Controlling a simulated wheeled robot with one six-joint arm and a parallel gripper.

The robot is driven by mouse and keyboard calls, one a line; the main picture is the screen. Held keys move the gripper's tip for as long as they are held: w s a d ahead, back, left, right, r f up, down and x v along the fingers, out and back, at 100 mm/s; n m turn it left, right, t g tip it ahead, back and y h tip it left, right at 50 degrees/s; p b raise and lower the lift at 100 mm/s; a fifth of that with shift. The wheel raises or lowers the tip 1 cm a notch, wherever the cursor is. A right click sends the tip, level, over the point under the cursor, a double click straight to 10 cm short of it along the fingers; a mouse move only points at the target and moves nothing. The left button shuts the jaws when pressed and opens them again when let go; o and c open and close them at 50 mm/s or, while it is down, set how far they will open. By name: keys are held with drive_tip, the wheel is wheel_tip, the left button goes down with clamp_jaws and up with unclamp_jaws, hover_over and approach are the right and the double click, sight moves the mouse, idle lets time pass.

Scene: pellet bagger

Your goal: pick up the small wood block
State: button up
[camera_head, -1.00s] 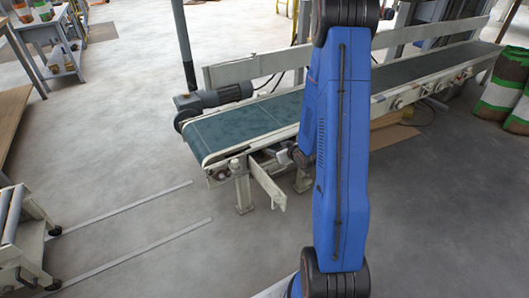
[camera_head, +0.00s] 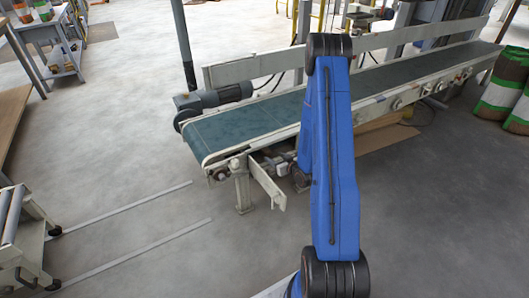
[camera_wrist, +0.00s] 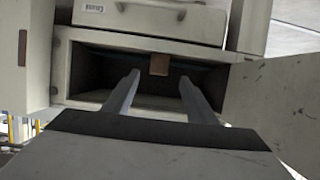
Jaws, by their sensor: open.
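The small wood block (camera_wrist: 160,65) shows in the wrist view as a small brown piece. It is at the upper edge of a dark open compartment (camera_wrist: 62,75) in a light grey cabinet, as the picture lies. My gripper (camera_wrist: 159,79) is open, and its two grey fingers point into the opening. The block appears between and beyond the fingertips, with nothing held. I cannot tell how far the tips are from it. In the head view my blue arm shows, but the block and gripper do not.
In the wrist view a light panel (camera_wrist: 270,110) stands to the right of the opening and another panel (camera_wrist: 30,70) to the left. A labelled drawer front (camera_wrist: 130,15) lies above. In the head view a green-belted conveyor (camera_head: 235,128) runs behind my arm; the floor left of it is open.

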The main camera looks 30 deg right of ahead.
sight(264, 150)
drive_tip(key=x, duration=0.6)
drive_tip(key=shift+w, duration=0.1)
drive_tip(key=shift+x, duration=2.6)
drive_tip(key=shift+r, duration=0.15)
drive_tip(key=shift+c, duration=0.7)
drive_tip(key=c, duration=1)
